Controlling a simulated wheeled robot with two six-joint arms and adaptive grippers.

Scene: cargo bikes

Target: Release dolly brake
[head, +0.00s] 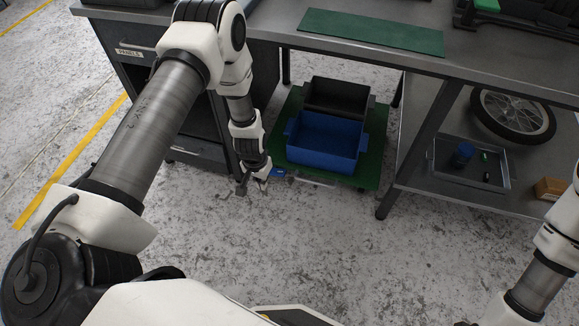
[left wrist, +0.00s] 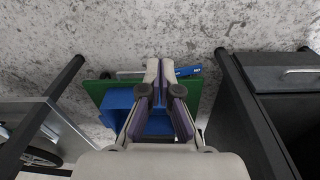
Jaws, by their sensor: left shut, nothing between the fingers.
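The dolly is a low green platform (head: 374,150) under the workbench, carrying a blue crate (head: 325,150) and a black crate (head: 338,97). A small blue lever (head: 278,172) with white marking sticks out at the dolly's front left, beside a grey metal bar (head: 315,182). In the left wrist view the lever (left wrist: 188,71) lies just right of the fingertips, and the green platform (left wrist: 98,90) is partly hidden by my gripper. My left gripper (head: 252,188) is shut and empty, beside the lever; I cannot tell whether they touch. My right gripper is out of view.
A dark cabinet (head: 200,130) stands close left of the dolly. A bench leg (head: 420,145) and a lower shelf with a wheel (head: 512,114) and a grey tray (head: 470,181) stand on its right. The speckled floor (head: 330,240) in front is clear.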

